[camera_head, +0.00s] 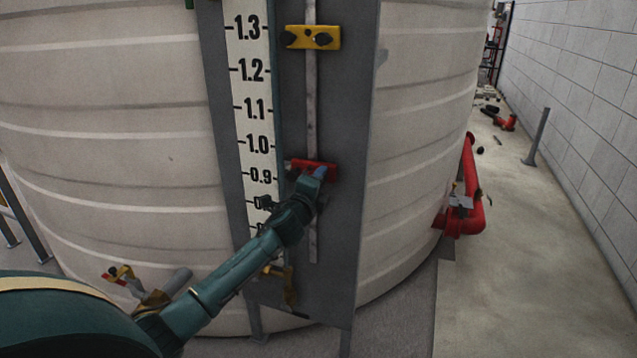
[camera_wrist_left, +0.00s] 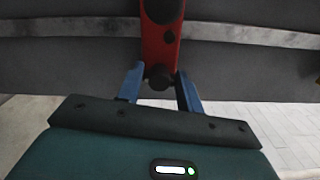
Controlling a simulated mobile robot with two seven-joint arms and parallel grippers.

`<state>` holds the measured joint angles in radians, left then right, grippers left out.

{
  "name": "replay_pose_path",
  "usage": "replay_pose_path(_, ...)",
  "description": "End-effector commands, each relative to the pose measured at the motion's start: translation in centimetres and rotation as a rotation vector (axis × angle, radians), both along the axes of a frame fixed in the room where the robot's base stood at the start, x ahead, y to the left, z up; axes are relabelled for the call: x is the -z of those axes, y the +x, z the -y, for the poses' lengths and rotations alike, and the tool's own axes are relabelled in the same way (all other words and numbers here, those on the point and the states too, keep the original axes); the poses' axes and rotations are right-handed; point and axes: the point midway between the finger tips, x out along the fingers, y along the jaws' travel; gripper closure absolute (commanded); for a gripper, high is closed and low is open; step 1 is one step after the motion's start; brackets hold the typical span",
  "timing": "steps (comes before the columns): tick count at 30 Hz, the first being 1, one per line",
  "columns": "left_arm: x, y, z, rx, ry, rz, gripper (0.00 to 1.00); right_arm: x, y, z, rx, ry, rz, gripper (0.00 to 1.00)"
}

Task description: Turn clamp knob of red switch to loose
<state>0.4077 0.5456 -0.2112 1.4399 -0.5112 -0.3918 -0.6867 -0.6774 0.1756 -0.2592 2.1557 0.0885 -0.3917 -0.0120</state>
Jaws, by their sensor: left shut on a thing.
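The red switch (camera_head: 299,164) sits on a vertical rail on the grey panel, beside the scale near the 0.9 mark. In the left wrist view the red switch (camera_wrist_left: 160,47) runs down from the top edge, with a black clamp knob (camera_wrist_left: 158,77) at its lower end. My left gripper (camera_head: 318,172) is at the right part of the red switch. In the wrist view its two blue fingers (camera_wrist_left: 158,84) stand on either side of the black knob, closed on it. The gripper hides part of the switch in the head view. My right gripper is not in view.
A yellow switch (camera_head: 313,37) with black knobs is higher on the same rail (camera_head: 312,100). The scale strip (camera_head: 256,125) is left of it. A large pale tank stands behind. Red pipe (camera_head: 470,190) and a clear floor strip (camera_head: 530,260) lie to the right.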

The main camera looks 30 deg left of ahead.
Motion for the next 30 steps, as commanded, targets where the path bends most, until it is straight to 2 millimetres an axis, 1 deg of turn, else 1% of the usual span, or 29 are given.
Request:
replay_pose_path(6, 0.08, 0.0, 0.04, 0.0, -0.12, 0.028, 0.86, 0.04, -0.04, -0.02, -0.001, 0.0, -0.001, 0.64)
replay_pose_path(12, 0.05, 0.0, -0.02, 0.0, -0.176, 0.042, 0.86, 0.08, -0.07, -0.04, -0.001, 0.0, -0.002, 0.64)
replay_pose_path(28, 0.03, 0.01, 0.01, 0.0, -0.2, 0.048, 0.86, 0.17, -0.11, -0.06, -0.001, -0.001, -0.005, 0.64)
replay_pose_path(29, 0.02, 0.01, 0.01, 0.0, -0.2, 0.048, 0.63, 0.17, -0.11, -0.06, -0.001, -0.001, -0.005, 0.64)
replay_pose_path(30, 0.02, 0.01, 0.01, 0.0, -0.2, 0.048, 0.6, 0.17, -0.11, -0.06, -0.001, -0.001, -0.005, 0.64)
